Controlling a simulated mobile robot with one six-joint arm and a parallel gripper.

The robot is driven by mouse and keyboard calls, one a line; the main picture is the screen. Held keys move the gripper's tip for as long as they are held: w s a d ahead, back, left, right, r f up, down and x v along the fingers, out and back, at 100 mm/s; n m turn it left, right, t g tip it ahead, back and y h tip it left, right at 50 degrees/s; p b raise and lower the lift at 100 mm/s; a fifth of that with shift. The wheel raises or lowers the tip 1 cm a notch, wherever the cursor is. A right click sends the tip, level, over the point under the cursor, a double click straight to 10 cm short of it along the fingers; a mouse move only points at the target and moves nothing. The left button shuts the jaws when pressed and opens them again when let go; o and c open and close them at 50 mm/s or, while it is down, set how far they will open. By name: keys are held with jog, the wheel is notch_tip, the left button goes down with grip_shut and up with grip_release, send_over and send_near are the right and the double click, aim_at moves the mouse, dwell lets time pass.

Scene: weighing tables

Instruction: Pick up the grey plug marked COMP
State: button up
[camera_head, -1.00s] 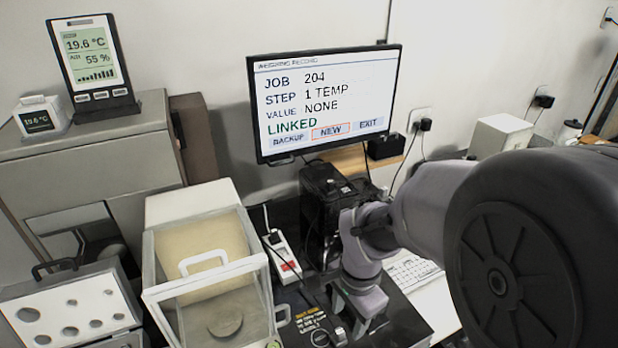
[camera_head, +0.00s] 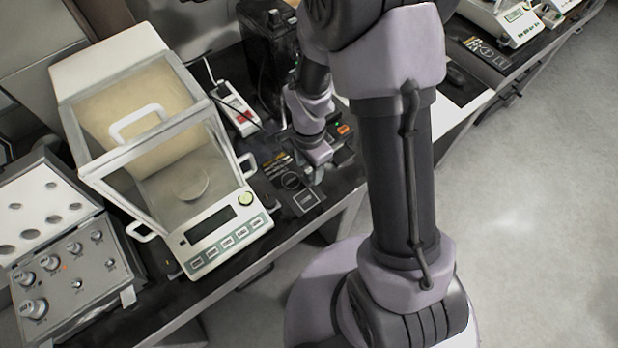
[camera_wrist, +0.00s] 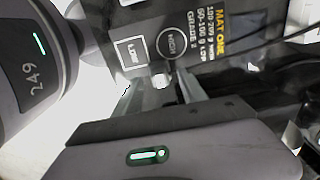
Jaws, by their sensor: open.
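I cannot make out a grey plug marked COMP in either view. My gripper (camera_wrist: 164,88) is open, its two pale fingers reaching over a dark mat (camera_wrist: 215,45) with printed squares, a circle and yellow lettering. A small whitish spot shows between the fingertips; I cannot tell what it is.
A glass-sided balance (camera_head: 215,232) stands left of my gripper. A grey box with knobs (camera_head: 75,265) is further left. A black device (camera_head: 268,40) stands behind. Cables run across the bench. Another balance (camera_head: 505,18) is at the upper right; open floor (camera_head: 540,190) lies in front.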

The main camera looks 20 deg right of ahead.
notch_tip(320, 180, down, 2)
jog(key=shift+f, duration=0.1)
jog(key=shift+r, duration=0.2)
grip_shut()
